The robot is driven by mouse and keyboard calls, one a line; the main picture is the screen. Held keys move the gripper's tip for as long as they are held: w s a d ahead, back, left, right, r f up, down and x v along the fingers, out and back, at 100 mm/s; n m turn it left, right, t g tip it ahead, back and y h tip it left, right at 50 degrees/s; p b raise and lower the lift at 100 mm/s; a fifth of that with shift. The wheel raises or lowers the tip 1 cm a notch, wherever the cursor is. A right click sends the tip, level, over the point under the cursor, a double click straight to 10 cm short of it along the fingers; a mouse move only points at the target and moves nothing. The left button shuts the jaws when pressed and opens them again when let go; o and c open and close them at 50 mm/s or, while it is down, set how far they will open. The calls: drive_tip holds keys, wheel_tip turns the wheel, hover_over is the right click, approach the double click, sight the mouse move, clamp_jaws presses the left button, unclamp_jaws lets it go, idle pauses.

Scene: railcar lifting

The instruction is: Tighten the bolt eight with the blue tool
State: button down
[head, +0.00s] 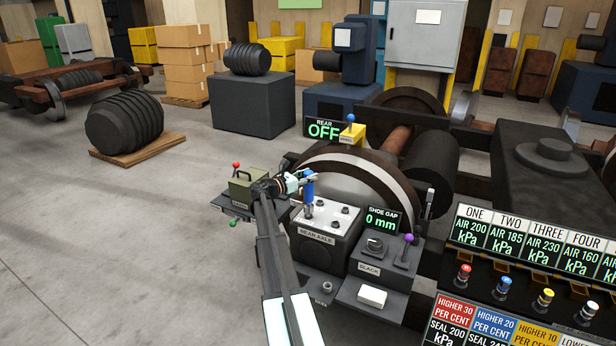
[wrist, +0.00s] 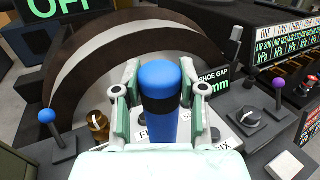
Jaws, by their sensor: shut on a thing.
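My gripper (head: 304,180) is shut on the blue tool (head: 309,189) and holds it upright above the rear axle box (head: 312,249). In the wrist view the tool (wrist: 159,75) stands between the two fingers (wrist: 160,98), with a black band below its blue cap. The box's pale top plate (head: 340,217) carries several small bolts. In the wrist view the plate has partly hidden labels, one ending in "IX". I cannot tell which bolt is bolt eight. The tool's lower end is near the plate; contact is unclear.
A large wheel (head: 345,172) stands right behind the box. A shoe gap display (head: 383,220) reads 0 mm, beside a purple-knobbed lever (head: 406,249) and a black dial (head: 375,244). A green box (head: 245,187) sits to the left.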

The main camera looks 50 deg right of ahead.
drive_tip(key=shift+f+b, duration=0.4)
drive_tip(key=shift+f, duration=1.25)
idle(2.9)
drive_tip(key=shift+r, duration=0.1)
drive_tip(key=shift+r+p, duration=2.05)
drive_tip(key=shift+r, duration=1.45)
